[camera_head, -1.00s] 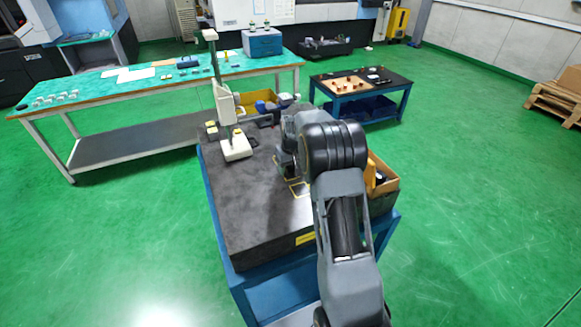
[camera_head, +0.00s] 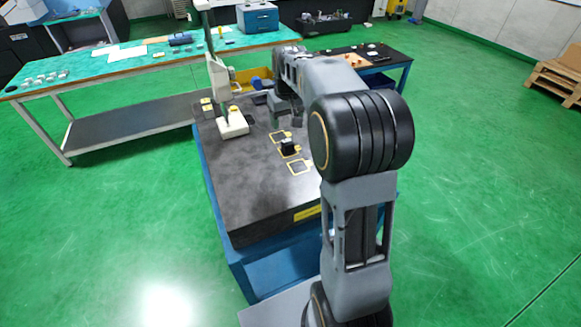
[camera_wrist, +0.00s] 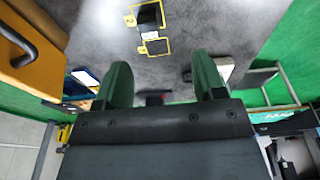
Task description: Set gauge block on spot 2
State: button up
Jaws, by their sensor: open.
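The dark gauge block (camera_head: 288,145) stands on the dark stone table (camera_head: 245,190), at the middle of three yellow-outlined spots. In the wrist view the block (camera_wrist: 149,16) stands within a yellow outline at the top, with a small yellow tag (camera_wrist: 130,20) beside it; its number is too small to read surely. An empty outline (camera_wrist: 156,47) lies nearer my fingers. My gripper (camera_head: 287,115) is above the table, beyond the block and apart from it. In the wrist view my gripper (camera_wrist: 163,78) has its two fingers wide apart with nothing held between them.
A cream gauge stand (camera_head: 230,118) stands on the left of the table. Another empty outline (camera_head: 300,167) lies on the near side of the block. The front of the tabletop is clear. A long green bench (camera_head: 120,62) stands behind left. An orange-brown box (camera_wrist: 25,55) shows at the wrist view's left.

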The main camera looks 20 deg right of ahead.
jog(key=s+a+f+t, duration=0.1)
jog(key=s+a, duration=0.3)
jog(key=s, duration=0.7)
jog(key=s+a+t, duration=0.1)
jog(key=s+a, duration=0.4)
jog(key=s, duration=0.7)
jog(key=shift+f+t, duration=0.3)
jog(key=shift+f, duration=0.1)
